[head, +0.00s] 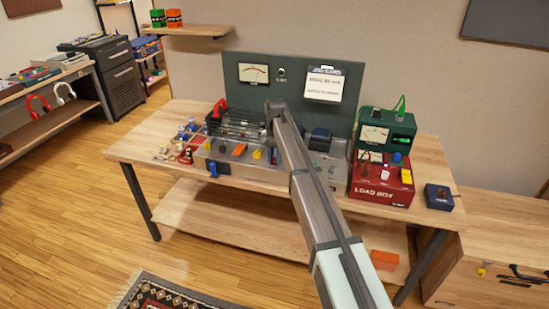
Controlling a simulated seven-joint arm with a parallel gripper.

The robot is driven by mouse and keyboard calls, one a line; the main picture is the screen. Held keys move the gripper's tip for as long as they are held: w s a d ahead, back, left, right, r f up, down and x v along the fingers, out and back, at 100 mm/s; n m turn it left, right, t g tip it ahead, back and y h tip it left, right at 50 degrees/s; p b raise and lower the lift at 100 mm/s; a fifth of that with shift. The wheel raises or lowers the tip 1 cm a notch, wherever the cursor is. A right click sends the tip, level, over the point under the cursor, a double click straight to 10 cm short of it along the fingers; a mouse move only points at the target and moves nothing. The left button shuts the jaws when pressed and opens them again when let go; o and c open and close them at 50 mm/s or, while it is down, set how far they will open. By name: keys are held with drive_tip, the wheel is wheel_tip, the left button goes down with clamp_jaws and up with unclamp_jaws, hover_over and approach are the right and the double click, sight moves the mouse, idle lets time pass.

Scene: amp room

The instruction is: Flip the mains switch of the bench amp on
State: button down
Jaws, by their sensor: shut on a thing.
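The bench amp (228,166) is a long grey metal chassis on the wooden bench, with blue, orange and yellow parts along its front and top and a dark wire cage (236,125) on top. I cannot make out which part is its mains switch or its position. My arm reaches up from the lower right across the amp and hides its middle. My gripper (276,108) is at the arm's far end, by the right end of the cage. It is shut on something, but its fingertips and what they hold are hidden.
A green panel (345,73) with a meter (254,73), a small toggle (282,72) and a clipboard (323,84) stands behind. A red load box (381,197) and a green meter box (402,150) stand right of the amp. Small loose parts (185,134) lie left.

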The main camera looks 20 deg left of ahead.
drive_tip(key=shift+w+a+g, duration=0.1)
drive_tip(key=shift+w+g, duration=0.3)
drive_tip(key=shift+g, duration=0.3)
drive_tip(key=shift+r+g, duration=0.1)
drive_tip(key=shift+g, duration=0.3)
drive_tip(key=shift+s, duration=0.1)
drive_tip(key=c, duration=0.9)
unclamp_jaws()
drive_tip(key=v, duration=1.4)
